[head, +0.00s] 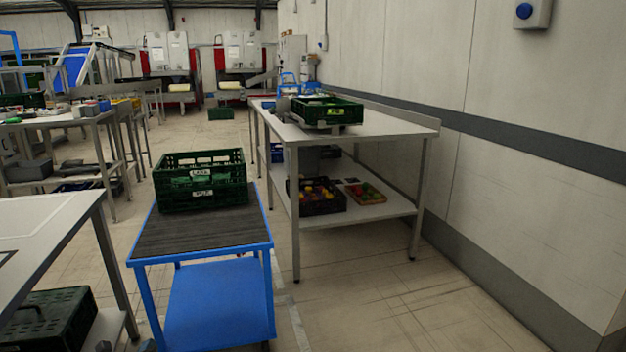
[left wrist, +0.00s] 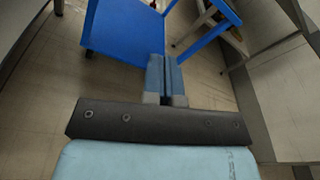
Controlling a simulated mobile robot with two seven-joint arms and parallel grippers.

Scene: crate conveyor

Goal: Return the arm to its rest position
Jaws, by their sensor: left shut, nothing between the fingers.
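My left gripper (left wrist: 165,78) shows in the left wrist view, its two blue-grey fingers together with nothing between them. It is over the floor, and the blue lower shelf (left wrist: 122,35) of a cart lies beyond the fingertips. In the head view, at most a small dark tip shows at the bottom edge, too little to tell its pose. My right gripper is in neither view. A green crate (head: 202,181) stands on the dark top of the blue cart (head: 205,247), apart from my gripper.
A white table (head: 45,235) stands at the left, with a dark green crate (head: 48,318) below. A long metal table (head: 375,121) by the right wall carries another green crate (head: 327,109). Its lower shelf holds crates of coloured items. Floor (head: 370,290) at the right front is clear.

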